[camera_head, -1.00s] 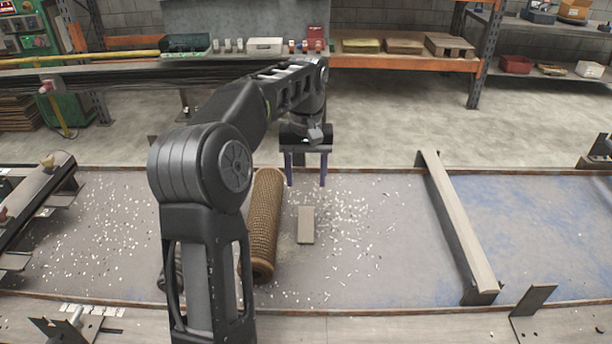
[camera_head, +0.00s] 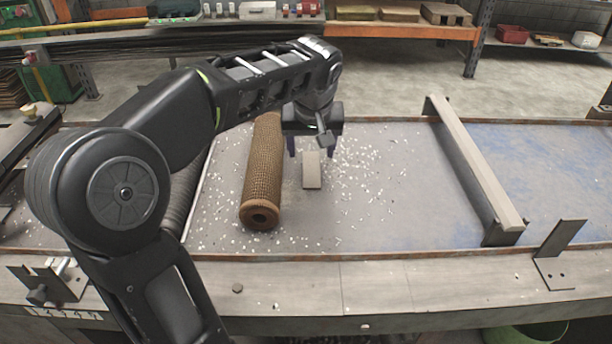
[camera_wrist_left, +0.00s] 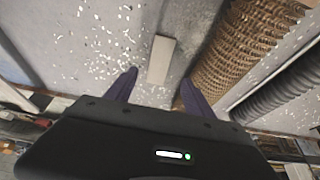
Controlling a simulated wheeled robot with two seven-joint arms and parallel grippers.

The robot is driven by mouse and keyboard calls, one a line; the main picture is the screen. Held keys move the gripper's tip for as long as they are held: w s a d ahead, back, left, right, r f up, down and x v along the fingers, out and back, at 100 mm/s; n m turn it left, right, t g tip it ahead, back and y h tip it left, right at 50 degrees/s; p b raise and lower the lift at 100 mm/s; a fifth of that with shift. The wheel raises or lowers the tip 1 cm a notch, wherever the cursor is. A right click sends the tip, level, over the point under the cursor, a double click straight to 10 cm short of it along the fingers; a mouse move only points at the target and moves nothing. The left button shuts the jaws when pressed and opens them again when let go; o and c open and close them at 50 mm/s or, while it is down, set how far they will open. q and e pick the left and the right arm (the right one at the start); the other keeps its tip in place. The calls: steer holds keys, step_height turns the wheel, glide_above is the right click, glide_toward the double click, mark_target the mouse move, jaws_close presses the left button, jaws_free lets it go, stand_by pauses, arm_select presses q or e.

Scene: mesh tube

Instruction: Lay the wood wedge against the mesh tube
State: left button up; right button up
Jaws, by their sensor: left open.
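The brown mesh tube (camera_head: 261,178) lies lengthwise on the grey bench, its hollow end towards me. The wood wedge (camera_head: 312,170) is a small pale block lying flat to the right of the tube, with a gap between them. My left gripper (camera_head: 308,150) is open and empty above the wedge's far end. In the left wrist view the wedge (camera_wrist_left: 161,60) lies ahead of the space between the two dark fingers (camera_wrist_left: 155,88), and the mesh tube (camera_wrist_left: 235,50) is to its right, close to one fingertip. My right gripper is not in view.
A long bar (camera_head: 474,165) stands across the bench on the right. A dark ribbed roller (camera_head: 186,190) lies left of the tube. White chips are scattered over the bench. Angled metal brackets (camera_head: 560,250) stand at the front edge. Free bench surface lies between wedge and bar.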

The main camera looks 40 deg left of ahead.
mark_target(311, 166)
arm_select(q)
steer(key=shift+w+d, duration=0.1)
steer(key=shift+f, duration=0.45)
steer(key=shift+x, duration=0.95)
steer(key=p+x, duration=0.1)
steer(key=x, duration=0.4)
steer(key=shift+w, duration=0.1)
steer(key=shift+c, duration=0.3)
jaws_close()
